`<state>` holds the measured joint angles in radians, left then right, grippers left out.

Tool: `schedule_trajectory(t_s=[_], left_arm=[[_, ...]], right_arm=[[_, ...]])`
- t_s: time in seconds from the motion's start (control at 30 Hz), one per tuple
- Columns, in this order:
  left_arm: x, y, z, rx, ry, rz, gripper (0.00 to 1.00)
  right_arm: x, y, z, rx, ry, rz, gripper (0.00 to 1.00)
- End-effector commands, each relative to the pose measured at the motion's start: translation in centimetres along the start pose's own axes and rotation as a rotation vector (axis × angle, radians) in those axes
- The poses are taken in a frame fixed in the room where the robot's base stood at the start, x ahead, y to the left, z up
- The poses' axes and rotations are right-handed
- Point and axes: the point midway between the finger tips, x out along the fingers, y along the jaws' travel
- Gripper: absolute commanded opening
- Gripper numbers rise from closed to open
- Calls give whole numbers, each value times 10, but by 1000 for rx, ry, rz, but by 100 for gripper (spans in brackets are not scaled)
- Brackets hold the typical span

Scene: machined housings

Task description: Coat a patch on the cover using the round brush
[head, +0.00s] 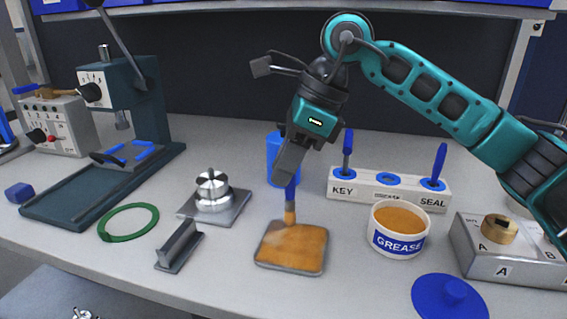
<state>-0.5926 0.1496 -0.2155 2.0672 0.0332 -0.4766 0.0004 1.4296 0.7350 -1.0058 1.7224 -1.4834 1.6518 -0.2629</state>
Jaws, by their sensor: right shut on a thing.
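My right gripper (287,172) is shut on the round brush, which points down with its blue handle (290,190) in the jaws. The brush's tan tip (290,215) is at the far edge of a square plate, which I take for the cover (291,249). Most of the plate's top is orange-brown, like the grease, with a grey rim. Whether the tip touches it I cannot tell for sure. An open white tub (397,247) marked GREASE holds orange grease to the right. My left gripper is not in view.
A blue lid (449,297) lies in front of the tub. A white rack (388,190) marked KEY and SEAL holds blue-handled tools. A blue cup (273,160) stands behind the gripper. Left are a knobbed metal plate (231,208), a grey bracket (179,248), a green ring (128,236) and a press (150,120). A metal housing (510,270) stands right.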

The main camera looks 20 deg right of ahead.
Motion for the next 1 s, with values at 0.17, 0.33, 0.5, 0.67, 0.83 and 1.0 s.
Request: schedule_trajectory(t_s=[0.17,0.33,0.5,0.67,0.83,1.0], left_arm=[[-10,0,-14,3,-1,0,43],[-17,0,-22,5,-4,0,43],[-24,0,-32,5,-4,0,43],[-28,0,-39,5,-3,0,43],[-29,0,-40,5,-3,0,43],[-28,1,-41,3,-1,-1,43]], right_arm=[[-26,2,11,-4,-5,-4,0],[-41,3,16,-5,-5,-3,0],[-55,4,21,-5,-6,-3,0],[-66,5,25,-6,-6,-2,0],[-69,5,26,-6,-5,-2,0],[-68,5,25,-6,-6,-2,0]])
